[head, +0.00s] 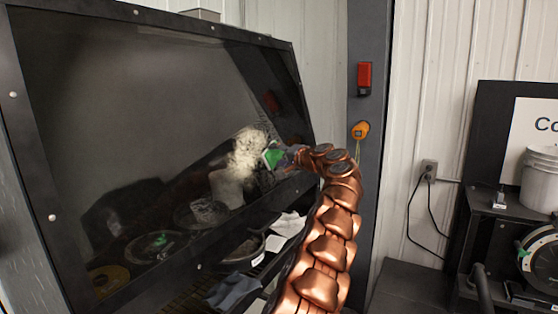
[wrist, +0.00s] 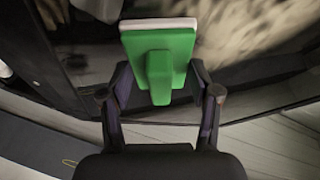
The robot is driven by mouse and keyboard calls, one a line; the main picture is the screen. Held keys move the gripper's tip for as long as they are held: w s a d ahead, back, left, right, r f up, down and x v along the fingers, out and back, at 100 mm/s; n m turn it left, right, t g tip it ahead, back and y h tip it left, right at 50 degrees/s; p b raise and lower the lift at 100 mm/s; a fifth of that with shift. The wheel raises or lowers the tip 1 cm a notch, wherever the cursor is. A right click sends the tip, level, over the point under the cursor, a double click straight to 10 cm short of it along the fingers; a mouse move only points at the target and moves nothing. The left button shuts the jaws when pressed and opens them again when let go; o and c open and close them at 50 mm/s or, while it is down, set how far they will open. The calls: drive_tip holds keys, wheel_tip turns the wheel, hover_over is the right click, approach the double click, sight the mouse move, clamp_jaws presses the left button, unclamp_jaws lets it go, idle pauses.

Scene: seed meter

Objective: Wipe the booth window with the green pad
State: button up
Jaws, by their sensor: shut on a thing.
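My gripper (wrist: 160,85) is shut on the green pad (wrist: 178,40), holding it by the raised block on its back. The pad's pale wiping side faces away from the gripper. In the head view the green pad (head: 272,154) is at the lower right part of the booth window (head: 130,85), close to the pane; I cannot tell if it touches. A pale dusty smear (head: 247,150) shows on the window just left of the pad. My gripper (head: 284,156) partly hides the pane's right edge there.
The window has a dark bolted frame (head: 175,22). Behind and below it are dark items, a grey cloth (head: 233,290) and a white cloth (head: 288,224). A dark post (head: 366,200) with a red box (head: 364,78) and an orange device (head: 360,130) stands right of my arm.

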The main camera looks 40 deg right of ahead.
sight(266, 159)
drive_tip(key=shift+s+a+f+b, duration=0.1)
drive_tip(key=shift+s+a+b, duration=0.15)
drive_tip(key=shift+a+b, duration=0.65)
drive_tip(key=shift+s+a+f+b, duration=0.1)
drive_tip(key=shift+s+a+b, duration=0.1)
drive_tip(key=shift+a+b, duration=0.7)
drive_tip(key=shift+s+a+b, duration=0.25)
drive_tip(key=shift+a+b, duration=0.3)
drive_tip(key=shift+b, duration=0.65)
drive_tip(key=shift+s+a+r+b, duration=0.1)
drive_tip(key=shift+s+a+b, duration=0.15)
drive_tip(key=shift+a+b, duration=0.25)
drive_tip(key=shift+s+a+r+b, duration=0.1)
drive_tip(key=shift+s+a+b, duration=0.15)
drive_tip(key=shift+a, duration=0.4)
